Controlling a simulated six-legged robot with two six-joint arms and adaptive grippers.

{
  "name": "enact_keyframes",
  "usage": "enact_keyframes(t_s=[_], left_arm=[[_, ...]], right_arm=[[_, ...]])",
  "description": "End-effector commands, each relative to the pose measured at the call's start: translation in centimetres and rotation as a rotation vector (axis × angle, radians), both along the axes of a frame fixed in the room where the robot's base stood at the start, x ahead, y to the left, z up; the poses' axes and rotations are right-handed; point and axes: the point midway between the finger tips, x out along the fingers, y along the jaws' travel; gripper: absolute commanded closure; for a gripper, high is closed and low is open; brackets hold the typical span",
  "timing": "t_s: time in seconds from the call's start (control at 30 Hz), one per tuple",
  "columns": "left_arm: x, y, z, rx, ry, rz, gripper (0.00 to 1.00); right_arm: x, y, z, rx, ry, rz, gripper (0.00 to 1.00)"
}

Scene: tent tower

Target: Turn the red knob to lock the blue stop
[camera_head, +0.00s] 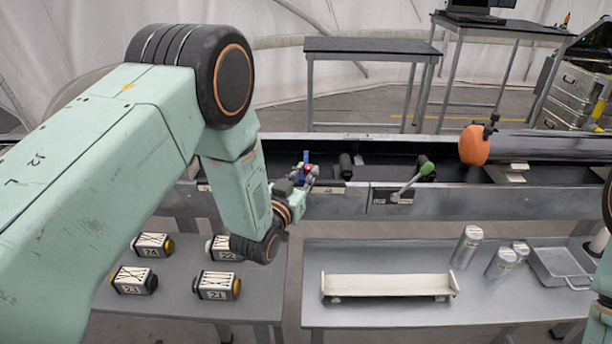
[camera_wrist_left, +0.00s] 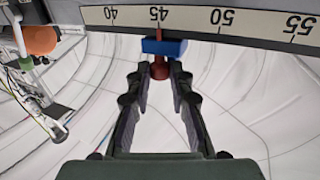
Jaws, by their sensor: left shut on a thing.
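The blue stop (camera_wrist_left: 176,47) sits at the lower edge of a pale scale strip (camera_wrist_left: 232,18) in the left wrist view. A thin red pointer stands near the scale's 45 mark, which appears upside down. The red knob (camera_wrist_left: 160,68) sticks out below the stop, between my fingertips. My left gripper (camera_wrist_left: 160,78) is shut on the red knob. In the head view, the left gripper (camera_head: 306,178) is at the rail's near side, with the red knob (camera_head: 309,168) and blue stop (camera_head: 306,156) small and partly hidden by it. My right gripper is out of view.
A long dark rail trough (camera_head: 460,203) crosses the head view, with a green-handled lever (camera_head: 412,181) and an orange part (camera_head: 474,146) to the right. Below are a table with several numbered blocks (camera_head: 217,286) and one with a white tray (camera_head: 388,286) and metal cylinders (camera_head: 467,247).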

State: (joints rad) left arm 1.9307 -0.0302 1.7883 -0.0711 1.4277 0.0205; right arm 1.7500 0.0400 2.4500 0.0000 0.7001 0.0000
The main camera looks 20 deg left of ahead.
Motion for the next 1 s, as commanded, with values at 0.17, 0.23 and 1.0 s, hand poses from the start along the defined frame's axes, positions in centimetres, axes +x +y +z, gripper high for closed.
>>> enact_keyframes(t_s=[0.17,0.23,1.0], left_arm=[[0.07,0.27,0.13,-0.003,-0.004,-0.060,1.00],[0.04,0.30,0.13,-0.002,-0.004,-0.073,1.00],[-0.01,0.21,0.08,0.000,-0.003,-0.083,0.56]], right_arm=[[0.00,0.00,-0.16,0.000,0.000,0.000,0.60],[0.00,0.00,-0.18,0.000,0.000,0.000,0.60],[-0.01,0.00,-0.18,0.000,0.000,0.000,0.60]])
